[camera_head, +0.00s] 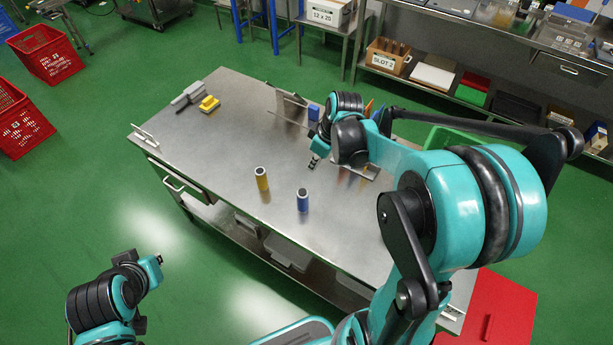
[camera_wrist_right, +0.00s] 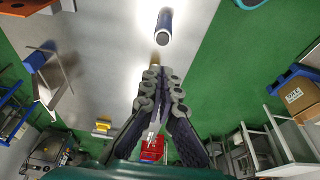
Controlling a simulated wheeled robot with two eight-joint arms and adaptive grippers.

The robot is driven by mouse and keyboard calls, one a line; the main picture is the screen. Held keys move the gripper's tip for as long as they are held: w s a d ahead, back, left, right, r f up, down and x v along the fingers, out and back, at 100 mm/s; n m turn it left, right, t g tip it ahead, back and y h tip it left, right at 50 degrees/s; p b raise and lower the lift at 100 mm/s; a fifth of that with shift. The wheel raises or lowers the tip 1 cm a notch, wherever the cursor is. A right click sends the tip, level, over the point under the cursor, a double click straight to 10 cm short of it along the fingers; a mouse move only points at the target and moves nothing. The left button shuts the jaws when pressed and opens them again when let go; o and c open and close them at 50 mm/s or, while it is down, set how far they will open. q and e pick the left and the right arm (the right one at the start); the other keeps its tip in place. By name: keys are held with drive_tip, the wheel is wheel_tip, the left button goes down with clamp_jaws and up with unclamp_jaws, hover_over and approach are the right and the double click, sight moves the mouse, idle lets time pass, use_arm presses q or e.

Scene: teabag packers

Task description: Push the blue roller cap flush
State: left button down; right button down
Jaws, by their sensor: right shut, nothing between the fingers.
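A blue roller (camera_head: 302,203) stands upright near the front edge of the steel table, with a pale rim and dark centre at its top. In the right wrist view the blue roller (camera_wrist_right: 164,22) is ahead of the fingers, its open-looking end facing the camera. How its cap sits is too small to tell. A yellow roller (camera_head: 262,181) stands to its left; the fingers partly hide it in the wrist view (camera_wrist_right: 155,59). My right gripper (camera_head: 313,163) is shut and empty, above the table behind the blue roller and apart from it. My left gripper (camera_head: 157,260) is off the table's front left; its jaws are unclear.
The steel table (camera_head: 225,130) is clear around the rollers. A yellow block (camera_head: 209,104) and a grey tool (camera_head: 187,95) lie at its far left. A grey upright panel (camera_head: 291,108) stands behind. A red surface (camera_head: 503,310) is at lower right.

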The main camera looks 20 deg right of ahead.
sight(303, 191)
drive_tip(key=b+x, duration=0.2)
drive_tip(key=x, duration=0.4)
drive_tip(key=b+x, duration=0.1)
drive_tip(key=x, duration=0.5)
drive_tip(key=shift+s+d+f+b, duration=0.15)
drive_tip(key=shift+f+b, duration=0.2)
drive_tip(key=shift+f, duration=0.65)
